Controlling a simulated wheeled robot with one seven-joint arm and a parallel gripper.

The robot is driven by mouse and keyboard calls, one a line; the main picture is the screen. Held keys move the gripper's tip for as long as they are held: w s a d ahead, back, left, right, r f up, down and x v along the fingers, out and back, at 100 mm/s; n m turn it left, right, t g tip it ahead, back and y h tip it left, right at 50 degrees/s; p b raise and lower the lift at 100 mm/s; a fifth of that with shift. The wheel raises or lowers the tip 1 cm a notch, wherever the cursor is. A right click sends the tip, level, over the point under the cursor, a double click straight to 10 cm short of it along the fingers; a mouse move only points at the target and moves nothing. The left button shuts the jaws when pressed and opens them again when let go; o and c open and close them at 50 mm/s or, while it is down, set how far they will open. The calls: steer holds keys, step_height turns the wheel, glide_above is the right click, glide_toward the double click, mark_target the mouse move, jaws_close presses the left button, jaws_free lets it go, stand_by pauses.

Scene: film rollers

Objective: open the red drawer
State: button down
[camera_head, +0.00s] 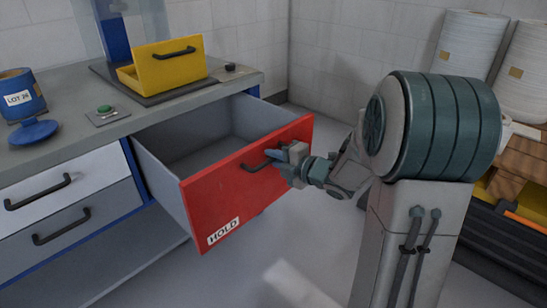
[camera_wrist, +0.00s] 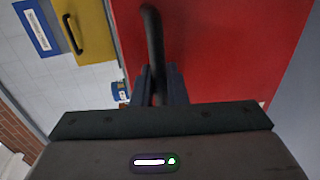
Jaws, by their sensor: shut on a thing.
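The red drawer (camera_head: 222,197) has a "HOLD" label and stands pulled well out of the grey workbench. Its inside shows grey and looks empty. Its black handle (camera_head: 256,167) is on the red front. My gripper (camera_head: 284,160) is at the right end of this handle, in front of the drawer. In the wrist view the red front (camera_wrist: 220,50) fills the upper right, and the black handle (camera_wrist: 153,45) runs down between the fingers of my gripper (camera_wrist: 160,85), which are shut on it.
A white drawer (camera_head: 62,183) and a grey drawer (camera_head: 80,225) are shut at left. White rolls (camera_head: 470,50) stand at back right.

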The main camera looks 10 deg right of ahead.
steer(key=c, duration=1.5)
jaws_free()
steer(key=shift+c, duration=0.2)
steer(key=p+v, duration=0.3)
steer(key=v, duration=1)
steer(key=shift+s+d, duration=0.25)
steer(key=shift+s, duration=0.1)
steer(key=shift+r, duration=0.1)
